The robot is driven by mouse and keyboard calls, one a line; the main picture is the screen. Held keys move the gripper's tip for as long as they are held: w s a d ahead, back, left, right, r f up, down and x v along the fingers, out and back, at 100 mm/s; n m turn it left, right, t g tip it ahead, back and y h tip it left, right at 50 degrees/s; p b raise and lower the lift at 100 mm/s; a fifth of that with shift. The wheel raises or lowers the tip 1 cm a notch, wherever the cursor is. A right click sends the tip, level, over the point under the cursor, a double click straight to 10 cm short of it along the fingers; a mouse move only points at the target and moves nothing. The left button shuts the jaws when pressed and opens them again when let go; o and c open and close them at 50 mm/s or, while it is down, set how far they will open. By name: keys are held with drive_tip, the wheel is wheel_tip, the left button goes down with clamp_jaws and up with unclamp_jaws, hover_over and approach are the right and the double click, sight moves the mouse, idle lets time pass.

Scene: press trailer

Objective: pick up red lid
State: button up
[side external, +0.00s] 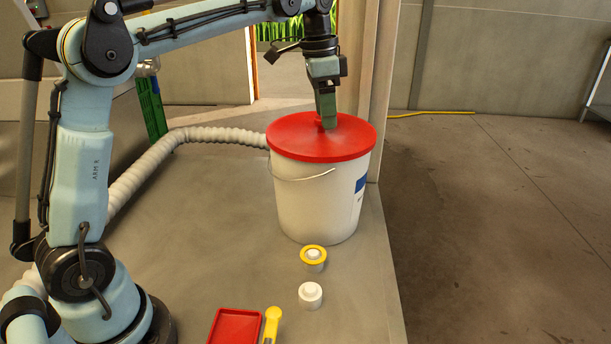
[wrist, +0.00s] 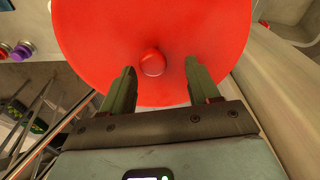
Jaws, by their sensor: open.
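The red lid (side external: 300,140) is a round disc lying on top of a white bucket (side external: 315,205) with a thin wire handle. It fills much of the wrist view (wrist: 100,30), with a small round red knob (wrist: 152,62) at its middle. My gripper (side external: 328,122) points down over the lid, with its fingertips close to the knob. In the wrist view my gripper (wrist: 160,75) is open, one green finger on each side of the knob and a gap to both. Whether the fingertips touch the lid cannot be told.
A white jar with a yellow ring (side external: 313,257) and a plain white jar (side external: 310,295) stand in front of the bucket. A red tray (side external: 236,328) and a yellow-handled tool (side external: 271,325) lie nearer. A ribbed hose (side external: 190,137) runs behind. The table's edge is close at right.

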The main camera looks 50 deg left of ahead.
drive_tip(key=shift+a, duration=0.1)
clamp_jaws()
drive_tip(key=shift+r, duration=0.15)
idle(0.3)
